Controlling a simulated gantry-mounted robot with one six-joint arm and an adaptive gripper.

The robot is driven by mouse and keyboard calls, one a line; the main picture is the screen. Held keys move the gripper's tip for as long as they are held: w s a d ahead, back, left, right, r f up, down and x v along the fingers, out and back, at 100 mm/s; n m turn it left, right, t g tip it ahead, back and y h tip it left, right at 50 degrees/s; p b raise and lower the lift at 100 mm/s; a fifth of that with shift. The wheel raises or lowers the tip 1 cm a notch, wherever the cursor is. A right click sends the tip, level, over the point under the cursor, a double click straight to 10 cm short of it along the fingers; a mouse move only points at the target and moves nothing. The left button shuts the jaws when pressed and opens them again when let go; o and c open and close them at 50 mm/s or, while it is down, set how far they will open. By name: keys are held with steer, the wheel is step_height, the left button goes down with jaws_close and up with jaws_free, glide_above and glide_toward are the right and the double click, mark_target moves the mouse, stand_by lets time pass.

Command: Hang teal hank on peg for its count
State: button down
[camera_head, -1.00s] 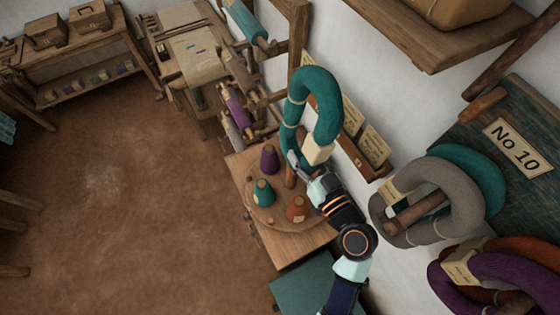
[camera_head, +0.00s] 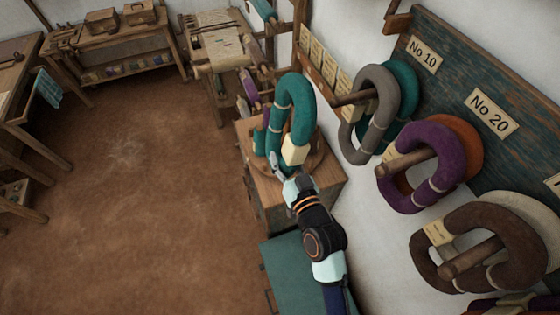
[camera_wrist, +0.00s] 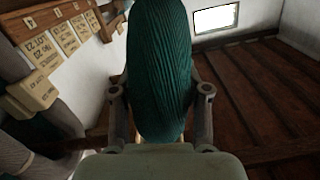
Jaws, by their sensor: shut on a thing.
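The teal hank (camera_head: 298,105) is a thick ring of yarn with a cream tag (camera_head: 294,150). My gripper (camera_head: 284,172) is shut on its lower end and holds it upright above a small wooden stand. In the wrist view the teal hank (camera_wrist: 160,70) fills the middle between my two fingers (camera_wrist: 160,110). A peg board (camera_head: 455,75) on the right wall has a "No 10" label (camera_head: 423,54) and a "No 20" label (camera_head: 493,112). The No 10 peg (camera_head: 355,97) bears a grey hank (camera_head: 378,80) and another teal hank behind it. The hank I hold is apart from the pegs.
A purple hank (camera_head: 440,150) and an orange one hang on the peg below No 20. A brown hank (camera_head: 510,235) and a cream one hang lower right. The wooden stand (camera_head: 325,185) is beneath my gripper. Open floor (camera_head: 140,200) lies to the left.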

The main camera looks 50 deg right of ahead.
steer(key=shift+s+d+f+b, duration=0.25)
steer(key=shift+s+d+b, duration=0.1)
steer(key=shift+d+b, duration=0.4)
steer(key=s+d+f+b, duration=0.1)
steer(key=s+d+b, duration=0.2)
steer(key=d+b, duration=0.1)
steer(key=s+d+f+b, duration=0.2)
steer(key=s+d+b, duration=0.1)
steer(key=d, duration=0.4)
steer(key=shift+s+d+b, duration=0.25)
steer(key=shift+d+b, duration=0.05)
steer(key=shift+b, duration=0.6)
